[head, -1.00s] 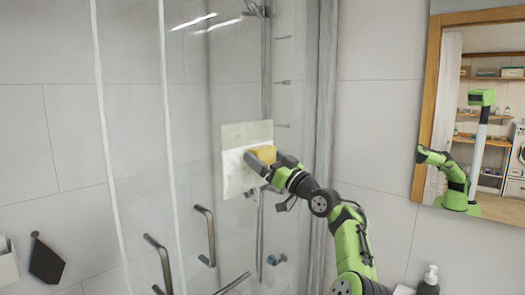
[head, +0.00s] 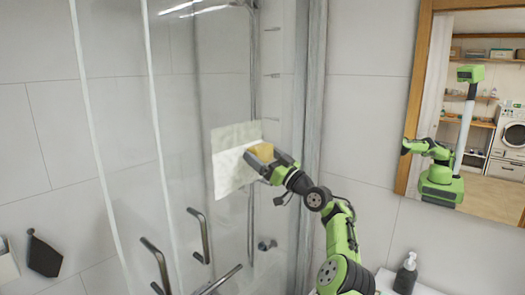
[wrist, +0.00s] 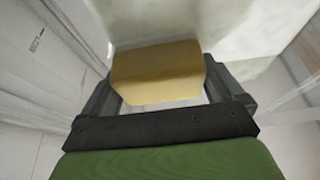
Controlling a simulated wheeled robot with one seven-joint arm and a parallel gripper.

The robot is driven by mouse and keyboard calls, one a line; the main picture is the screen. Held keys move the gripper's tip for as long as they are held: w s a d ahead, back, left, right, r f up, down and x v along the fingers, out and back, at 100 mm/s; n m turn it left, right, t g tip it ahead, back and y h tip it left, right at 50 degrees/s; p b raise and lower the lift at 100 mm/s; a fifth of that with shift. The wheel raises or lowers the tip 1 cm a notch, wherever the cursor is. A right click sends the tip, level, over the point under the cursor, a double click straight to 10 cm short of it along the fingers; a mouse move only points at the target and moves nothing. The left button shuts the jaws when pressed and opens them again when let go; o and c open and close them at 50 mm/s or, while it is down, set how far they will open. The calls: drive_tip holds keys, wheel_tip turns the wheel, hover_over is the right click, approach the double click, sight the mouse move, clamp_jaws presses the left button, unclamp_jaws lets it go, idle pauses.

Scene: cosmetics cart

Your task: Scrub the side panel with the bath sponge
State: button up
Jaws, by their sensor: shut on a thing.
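My gripper (head: 262,161) is shut on a yellow bath sponge (head: 264,150). The sponge also shows between the two fingers in the wrist view (wrist: 158,72). The side panel (head: 113,120) is a clear glass shower wall with pale vertical edge strips. A square, cloudy whitish patch (head: 230,172) lies on the glass, and the sponge is at its right part. The far edge of the sponge is close against the pale surface in the wrist view; I cannot tell for certain whether it touches.
Metal door handles (head: 200,236) stand out below and left of my gripper. A grey vertical post (head: 311,100) is close to the right of it. A soap bottle (head: 405,274) stands at lower right, below a wood-framed mirror (head: 412,95) reflecting my body.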

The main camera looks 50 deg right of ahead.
sight(271, 149)
drive_tip(key=shift+d+r+p, duration=0.25)
drive_tip(key=shift+d+p, duration=0.5)
drive_tip(key=shift+p, duration=1.45)
drive_tip(key=shift+w+d+r, duration=0.1)
drive_tip(key=shift+d+r, duration=0.05)
drive_tip(key=shift+d, duration=0.05)
drive_tip(key=shift+d+p, duration=0.3)
drive_tip(key=shift+p, duration=0.15)
drive_tip(key=shift+d+f, duration=0.3)
drive_tip(key=shift+d, duration=0.1)
drive_tip(key=shift+r, duration=1.15)
drive_tip(key=a+b, duration=0.1)
drive_tip(key=b, duration=0.2)
drive_tip(key=shift+f, duration=0.25)
drive_tip(key=a+b, duration=0.1)
drive_tip(key=b, duration=0.2)
drive_tip(key=a+b, duration=0.1)
drive_tip(key=b, duration=0.2)
drive_tip(key=shift+a, duration=0.2)
drive_tip(key=shift+a+r, duration=0.15)
drive_tip(key=shift+r, duration=0.05)
